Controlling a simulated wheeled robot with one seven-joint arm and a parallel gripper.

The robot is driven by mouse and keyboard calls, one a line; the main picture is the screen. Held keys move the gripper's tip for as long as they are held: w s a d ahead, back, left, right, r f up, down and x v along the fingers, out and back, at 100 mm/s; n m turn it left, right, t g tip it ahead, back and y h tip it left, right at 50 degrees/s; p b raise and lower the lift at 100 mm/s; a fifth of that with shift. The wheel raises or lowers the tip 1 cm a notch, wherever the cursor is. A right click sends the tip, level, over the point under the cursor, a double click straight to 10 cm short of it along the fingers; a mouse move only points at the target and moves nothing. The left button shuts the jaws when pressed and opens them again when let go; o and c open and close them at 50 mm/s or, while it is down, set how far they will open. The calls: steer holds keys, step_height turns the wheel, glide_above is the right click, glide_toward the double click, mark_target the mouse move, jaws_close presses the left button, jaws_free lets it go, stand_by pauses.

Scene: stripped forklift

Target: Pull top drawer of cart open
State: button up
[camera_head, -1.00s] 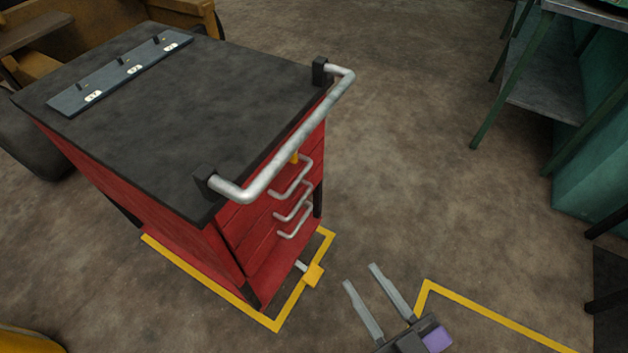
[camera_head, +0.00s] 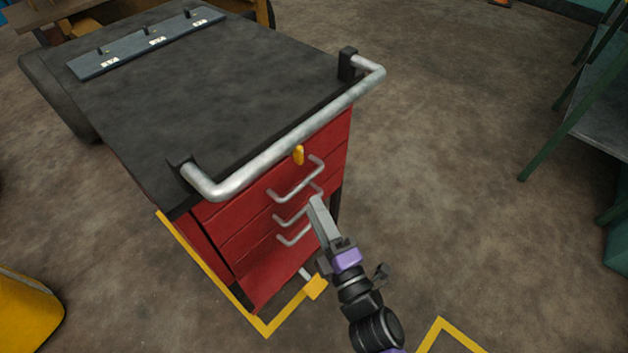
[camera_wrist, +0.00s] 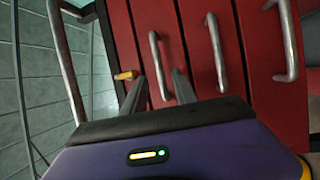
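The red cart (camera_head: 245,245) has a black top and several drawers in its front, all looking closed. The top drawer's silver handle (camera_head: 298,180) sits below a yellow knob (camera_head: 298,155). In the wrist view that handle (camera_wrist: 157,62) appears between the two fingers of my gripper (camera_wrist: 160,88). The fingers are apart, one on each side of the handle; I cannot tell whether they touch it. In the head view my gripper (camera_head: 318,205) is right at the cart front, its fingers overlapping each other, partly covering the lower handles.
A thick silver push bar (camera_head: 290,140) juts out above the drawers. Lower handles (camera_wrist: 217,52) are close beside my gripper. A green-legged table (camera_head: 590,110) stands at right. Floor between is clear.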

mark_target(303, 182)
steer(key=x, duration=0.7)
steer(key=shift+w+a+r, duration=0.15)
steer(key=shift+w, duration=0.1)
jaws_close()
stand_by(1.2)
